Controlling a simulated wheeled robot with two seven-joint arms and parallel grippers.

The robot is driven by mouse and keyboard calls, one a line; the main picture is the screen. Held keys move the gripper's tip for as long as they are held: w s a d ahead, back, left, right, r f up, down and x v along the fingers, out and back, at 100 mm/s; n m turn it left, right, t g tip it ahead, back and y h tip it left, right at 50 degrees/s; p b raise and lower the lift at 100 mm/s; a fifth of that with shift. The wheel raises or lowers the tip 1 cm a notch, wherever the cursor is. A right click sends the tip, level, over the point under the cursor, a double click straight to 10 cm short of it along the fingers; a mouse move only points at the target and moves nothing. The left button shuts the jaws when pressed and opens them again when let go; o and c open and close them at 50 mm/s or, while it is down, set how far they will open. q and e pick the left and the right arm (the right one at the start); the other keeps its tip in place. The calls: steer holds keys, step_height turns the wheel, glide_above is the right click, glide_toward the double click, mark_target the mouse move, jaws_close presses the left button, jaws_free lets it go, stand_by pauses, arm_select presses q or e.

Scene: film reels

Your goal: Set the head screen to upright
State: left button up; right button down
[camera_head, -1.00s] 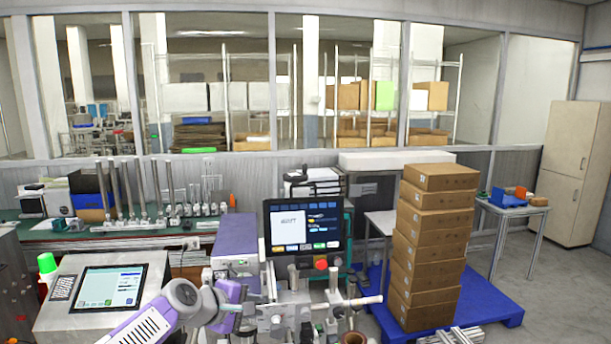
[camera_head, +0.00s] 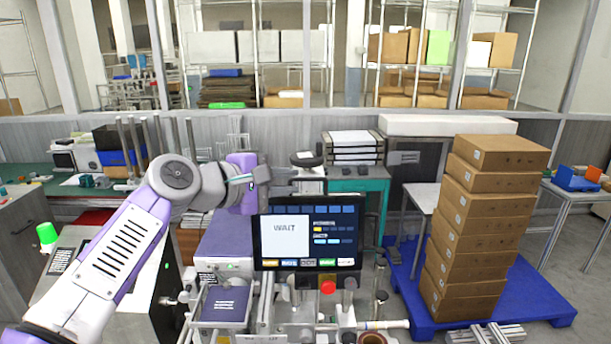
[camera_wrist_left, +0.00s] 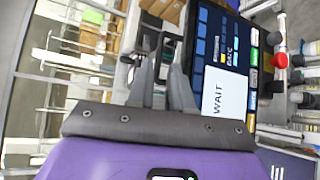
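The head screen (camera_head: 308,235) is a dark rectangular display on the machine in the middle of the head view. It faces me and reads WAIT; its exact lean is hard to tell. My left gripper (camera_head: 250,188) is at the screen's upper left corner, and its fingertips are hard to make out there. In the left wrist view its two grey fingers (camera_wrist_left: 163,72) stand apart along the screen's top edge, with a dark part showing between and beyond them. The screen (camera_wrist_left: 222,85) lies close beside the right finger; contact cannot be told. My right gripper is out of view.
A red button (camera_head: 327,287) and metal posts sit below the screen. Stacked cartons (camera_head: 485,225) stand on a blue pallet (camera_head: 545,300) at right. A purple-topped box (camera_head: 226,243) is left of the screen, under my left arm.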

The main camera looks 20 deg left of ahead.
mark_target(306, 180)
arm_select(q)
steer(key=x, duration=0.4)
steer(key=shift+w+f+p, duration=0.15)
steer(key=shift+w+p, duration=0.15)
steer(key=shift+w, duration=0.05)
steer(key=shift+d, duration=0.1)
steer(key=shift+c, duration=0.5)
jaws_close()
